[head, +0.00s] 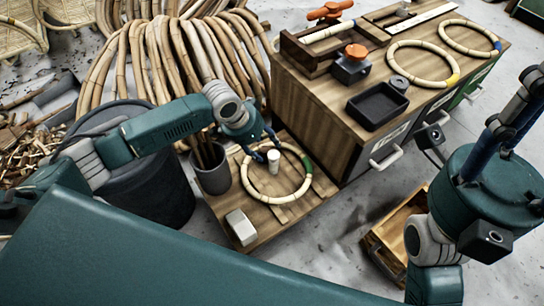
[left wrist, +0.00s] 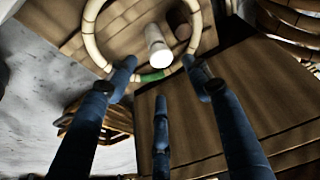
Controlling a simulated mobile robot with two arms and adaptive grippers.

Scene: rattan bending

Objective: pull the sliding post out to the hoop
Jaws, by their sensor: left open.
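A pale rattan hoop (head: 276,200) with a green band lies on the low wooden board (head: 318,190). The white sliding post (head: 273,162) stands upright inside the hoop, apart from its front side. In the left wrist view the post (left wrist: 158,46) and the hoop (left wrist: 92,40) show beyond my fingers. My left gripper (head: 263,150) is open and empty, above the far side of the hoop, close behind the post. Its spread fingers also show in the left wrist view (left wrist: 160,76). My right gripper (head: 508,122) is at the right edge, its fingers partly cut off.
A grey cup (head: 213,172) with canes and a white block (head: 241,228) stand on the board's left part. The wooden cabinet (head: 318,118) rises close on the right, with a black tray (head: 377,106) and other hoops (head: 423,63) on top. A wooden crate (head: 392,238) is below.

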